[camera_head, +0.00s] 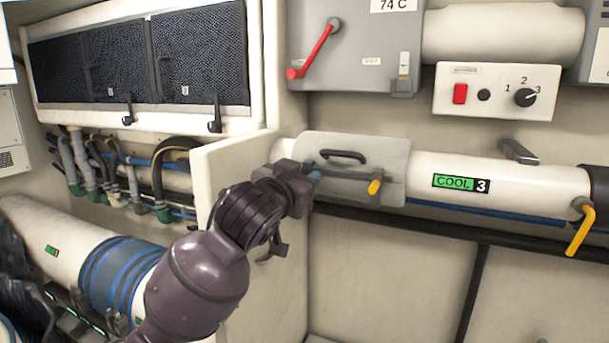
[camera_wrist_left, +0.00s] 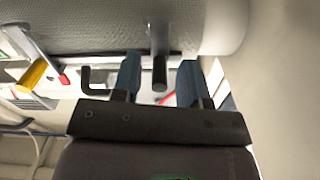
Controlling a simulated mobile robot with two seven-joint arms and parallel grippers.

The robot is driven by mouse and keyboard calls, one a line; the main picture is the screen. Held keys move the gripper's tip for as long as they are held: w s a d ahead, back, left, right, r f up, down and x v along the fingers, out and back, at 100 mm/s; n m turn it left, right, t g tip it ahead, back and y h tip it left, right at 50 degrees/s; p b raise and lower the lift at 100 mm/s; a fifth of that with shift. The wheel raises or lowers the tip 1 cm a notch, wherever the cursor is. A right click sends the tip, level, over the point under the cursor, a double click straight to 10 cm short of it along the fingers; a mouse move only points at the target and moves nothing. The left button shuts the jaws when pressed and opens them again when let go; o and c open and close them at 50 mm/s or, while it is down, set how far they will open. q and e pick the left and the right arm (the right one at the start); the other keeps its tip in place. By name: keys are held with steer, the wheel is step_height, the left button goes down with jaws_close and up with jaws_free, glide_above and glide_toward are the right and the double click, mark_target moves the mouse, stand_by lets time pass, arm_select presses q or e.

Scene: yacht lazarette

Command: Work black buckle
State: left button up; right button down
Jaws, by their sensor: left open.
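A grey curved cover with a black handle (camera_head: 343,156) sits on the white pipe, and a yellow-tipped lever (camera_head: 375,186) hangs on its front. My left gripper (camera_head: 311,174) is at the left end of this cover, its blue fingertips beside the cover. In the left wrist view a grey post ending in a black tip, seemingly the black buckle (camera_wrist_left: 160,72), stands between the two open blue fingers. A gap shows on each side of it. In the head view my gripper hides it. My right gripper is not in view.
A cream partition edge (camera_head: 232,165) stands just left of my gripper. Above are a grey box with a red lever (camera_head: 318,52) and a switch panel (camera_head: 497,92). A yellow handle (camera_head: 580,230) hangs at the far right. The wall below the pipe is clear.

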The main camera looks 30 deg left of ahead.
arm_select(q)
steer(key=shift+s, duration=0.1)
steer(key=shift+c, duration=0.9)
jaws_close()
